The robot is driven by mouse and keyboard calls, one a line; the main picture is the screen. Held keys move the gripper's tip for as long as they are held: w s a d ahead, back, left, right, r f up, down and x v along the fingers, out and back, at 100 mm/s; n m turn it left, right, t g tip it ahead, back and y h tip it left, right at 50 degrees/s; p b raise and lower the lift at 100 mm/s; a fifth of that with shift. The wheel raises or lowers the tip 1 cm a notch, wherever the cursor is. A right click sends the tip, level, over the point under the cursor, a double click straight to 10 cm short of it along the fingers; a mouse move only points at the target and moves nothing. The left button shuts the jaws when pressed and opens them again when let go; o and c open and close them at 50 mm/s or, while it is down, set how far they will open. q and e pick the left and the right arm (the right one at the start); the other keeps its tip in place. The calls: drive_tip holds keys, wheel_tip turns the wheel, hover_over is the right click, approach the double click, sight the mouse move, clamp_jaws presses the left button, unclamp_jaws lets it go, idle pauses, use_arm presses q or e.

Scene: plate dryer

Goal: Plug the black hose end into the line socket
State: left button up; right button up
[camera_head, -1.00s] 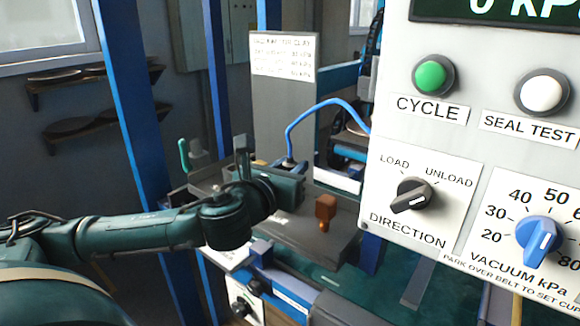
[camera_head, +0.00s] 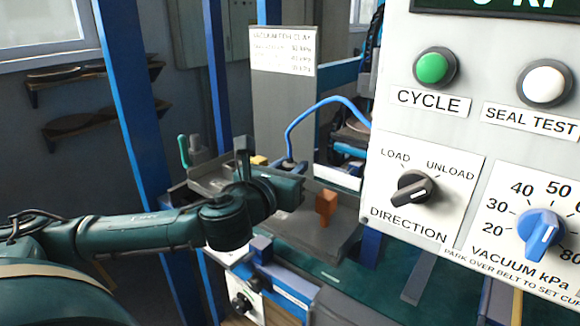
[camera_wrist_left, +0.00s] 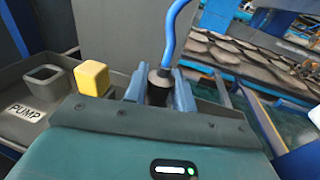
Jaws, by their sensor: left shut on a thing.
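My left gripper (camera_wrist_left: 158,90) is shut on the black hose end (camera_wrist_left: 159,86), which stands between its two blue-grey fingers. The blue hose (camera_wrist_left: 176,30) rises from the top of the hose end. In the head view the blue hose (camera_head: 316,108) arches from the gripper to the control panel, and the gripper's dark green body hides most of the hose end. A grey square socket block (camera_wrist_left: 45,80) with a PUMP label sits on a tray at the left of the wrist view. I cannot make out a socket labelled line. My right gripper is not in view.
A yellow block (camera_wrist_left: 92,78) is beside the left finger. An orange-brown block (camera_head: 326,206) stands on the grey tray (camera_head: 318,240), right of the gripper. The control panel (camera_head: 460,180) fills the right side. A blue post (camera_head: 140,110) stands at left.

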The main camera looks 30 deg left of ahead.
use_arm(q)
drive_tip(key=o, duration=1.1)
drive_tip(key=shift+c, duration=0.2)
